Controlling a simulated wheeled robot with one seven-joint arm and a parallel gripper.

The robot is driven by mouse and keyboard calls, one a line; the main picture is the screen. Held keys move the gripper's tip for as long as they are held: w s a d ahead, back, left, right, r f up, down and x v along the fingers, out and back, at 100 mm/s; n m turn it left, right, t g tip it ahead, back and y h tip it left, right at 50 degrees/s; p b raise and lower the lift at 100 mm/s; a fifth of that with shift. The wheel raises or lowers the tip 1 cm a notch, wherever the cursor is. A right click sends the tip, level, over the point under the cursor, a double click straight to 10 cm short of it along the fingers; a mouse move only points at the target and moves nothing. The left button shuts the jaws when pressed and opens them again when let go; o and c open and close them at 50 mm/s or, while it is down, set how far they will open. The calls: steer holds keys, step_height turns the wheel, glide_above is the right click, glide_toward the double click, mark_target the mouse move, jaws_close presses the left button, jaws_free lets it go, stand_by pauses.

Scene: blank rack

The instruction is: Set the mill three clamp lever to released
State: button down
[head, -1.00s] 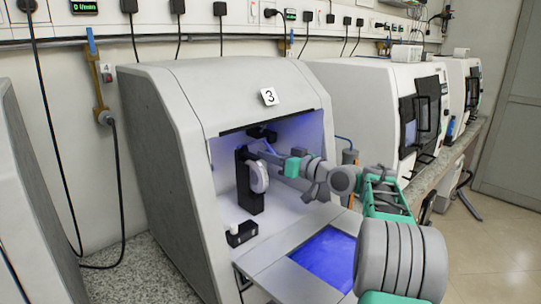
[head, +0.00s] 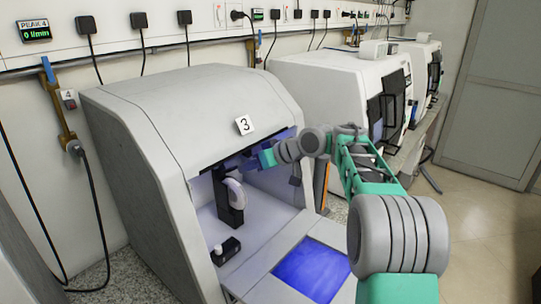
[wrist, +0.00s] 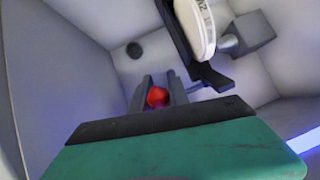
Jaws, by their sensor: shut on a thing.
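Mill three is the pale grey housing (head: 170,105) marked with a "3" plate (head: 244,125). Its front is open. My gripper (head: 246,164) reaches into the top of the opening, above and beside a white disc (head: 235,192) in a black upright holder (head: 223,205). In the wrist view, my gripper's two grey fingers (wrist: 158,84) are shut around a red knob (wrist: 157,98), which I take for the end of the clamp lever. The lever's shaft is hidden. The disc (wrist: 195,25) and a black bracket stand just above right of the fingers.
A small black block (head: 226,250) sits on the mill floor in front of the holder. A blue panel (head: 311,268) lies at the front ledge. Other white mills (head: 335,85) stand at the right. A hose (head: 95,210) hangs at the left wall.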

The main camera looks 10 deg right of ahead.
steer(key=shift+a+r, duration=0.1)
steer(key=shift+r, duration=0.05)
stand_by(0.3)
steer(key=c, duration=1.5)
jaws_free()
steer(key=shift+a, duration=0.1)
steer(key=shift+o, duration=0.6)
steer(key=shift+d, duration=0.2)
